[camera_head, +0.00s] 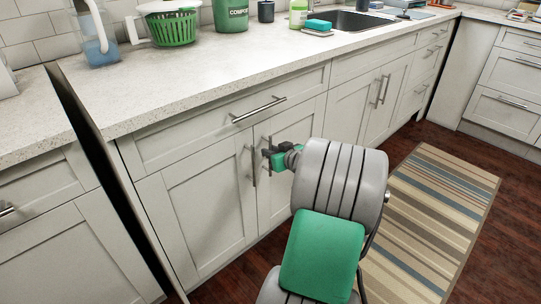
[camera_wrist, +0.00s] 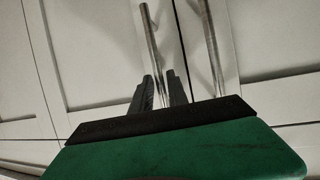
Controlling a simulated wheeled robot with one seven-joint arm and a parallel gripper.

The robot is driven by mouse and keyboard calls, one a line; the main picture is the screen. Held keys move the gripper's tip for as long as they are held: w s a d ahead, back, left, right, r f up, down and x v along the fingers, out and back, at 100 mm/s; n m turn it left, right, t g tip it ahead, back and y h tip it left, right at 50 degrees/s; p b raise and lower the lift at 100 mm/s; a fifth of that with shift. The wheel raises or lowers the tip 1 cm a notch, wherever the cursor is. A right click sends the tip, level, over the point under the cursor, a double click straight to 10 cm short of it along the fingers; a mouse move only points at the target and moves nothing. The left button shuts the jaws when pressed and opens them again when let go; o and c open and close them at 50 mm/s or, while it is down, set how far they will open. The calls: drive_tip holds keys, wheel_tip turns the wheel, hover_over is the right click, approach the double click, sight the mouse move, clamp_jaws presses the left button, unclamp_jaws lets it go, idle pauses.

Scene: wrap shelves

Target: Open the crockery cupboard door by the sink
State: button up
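The crockery cupboard by the sink appears to be the double-door base cabinet, with a left door (camera_head: 205,217) and a right door (camera_head: 290,128). Both doors look closed. The left door's bar handle (camera_head: 254,166) is bare. My gripper (camera_head: 267,153) is at the right door's handle and hides part of it. In the wrist view, the two dark fingers (camera_wrist: 161,88) stand close together on either side of one bar handle (camera_wrist: 152,42) and look shut on it. The other bar handle (camera_wrist: 212,45) stands outside them, to the right.
A drawer with a handle (camera_head: 258,110) is above the doors. The counter (camera_head: 200,75) holds a green colander (camera_head: 173,27), a compost bin (camera_head: 231,14) and a jug (camera_head: 96,38). The sink (camera_head: 352,20) is further right. A striped rug (camera_head: 440,205) lies on the floor at right.

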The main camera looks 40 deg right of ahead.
drive_tip(key=shift+w+f, duration=0.1)
drive_tip(key=shift+w, duration=0.15)
drive_tip(key=shift+c, duration=0.4)
clamp_jaws()
idle(0.9)
